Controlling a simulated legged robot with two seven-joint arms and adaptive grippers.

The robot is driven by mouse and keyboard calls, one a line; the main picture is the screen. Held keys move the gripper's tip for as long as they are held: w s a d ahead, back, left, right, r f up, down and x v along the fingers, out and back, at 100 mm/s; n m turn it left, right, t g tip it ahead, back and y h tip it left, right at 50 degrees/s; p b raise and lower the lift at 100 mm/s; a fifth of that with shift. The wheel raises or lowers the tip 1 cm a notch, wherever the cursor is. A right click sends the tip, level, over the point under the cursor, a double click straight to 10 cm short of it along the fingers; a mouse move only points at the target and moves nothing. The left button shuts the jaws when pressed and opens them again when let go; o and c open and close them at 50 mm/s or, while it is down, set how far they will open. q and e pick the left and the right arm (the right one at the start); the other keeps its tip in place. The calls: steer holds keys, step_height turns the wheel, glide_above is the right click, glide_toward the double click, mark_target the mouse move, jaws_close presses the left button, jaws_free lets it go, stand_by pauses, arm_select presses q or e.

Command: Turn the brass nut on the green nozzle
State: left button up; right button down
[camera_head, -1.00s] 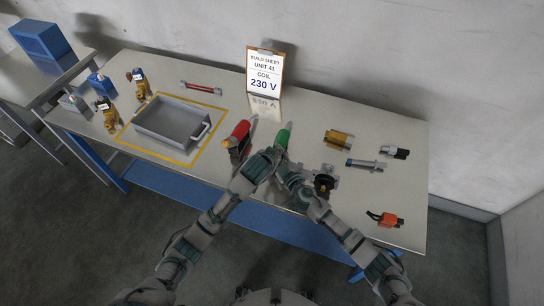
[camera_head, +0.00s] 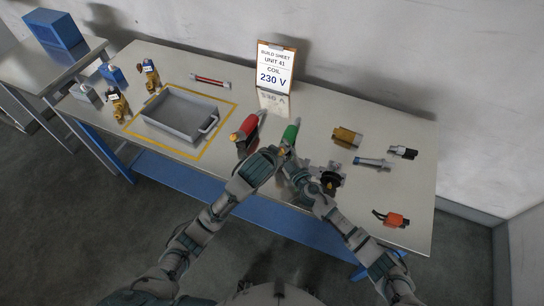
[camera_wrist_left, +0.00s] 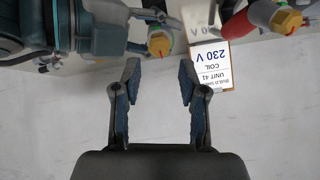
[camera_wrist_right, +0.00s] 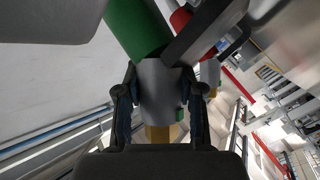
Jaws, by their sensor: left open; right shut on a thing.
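The green nozzle (camera_head: 291,133) stands up from my right gripper (camera_head: 286,152) in the head view. In the right wrist view, my right gripper's fingers are shut around the grey collar (camera_wrist_right: 158,82) below the green part (camera_wrist_right: 135,25). The brass nut (camera_wrist_right: 157,133) shows below the collar there, partly hidden by the gripper. The nut also shows in the left wrist view (camera_wrist_left: 160,44), with a red mark on it. My left gripper (camera_wrist_left: 160,75) is open and empty, with the nut beyond its fingertips. In the head view the left fingertips are hard to make out.
A red nozzle (camera_head: 248,127) with its own brass nut (camera_wrist_left: 287,20) is close to the left. A build sheet (camera_head: 275,66) reading 230 V stands behind. A grey tray (camera_head: 154,127) is on the left. Several parts, including a brass block (camera_head: 346,137), lie at right.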

arm_select(q)
steer(key=v, duration=0.5)
arm_select(e)
steer(key=shift+d+f, duration=0.1)
steer(key=shift+f, duration=0.3)
steer(key=c, duration=0.7)
jaws_free()
arm_select(q)
steer(key=shift+a, duration=0.1)
arm_select(e)
steer(key=shift+o, duration=0.3)
steer(key=shift+r, duration=0.1)
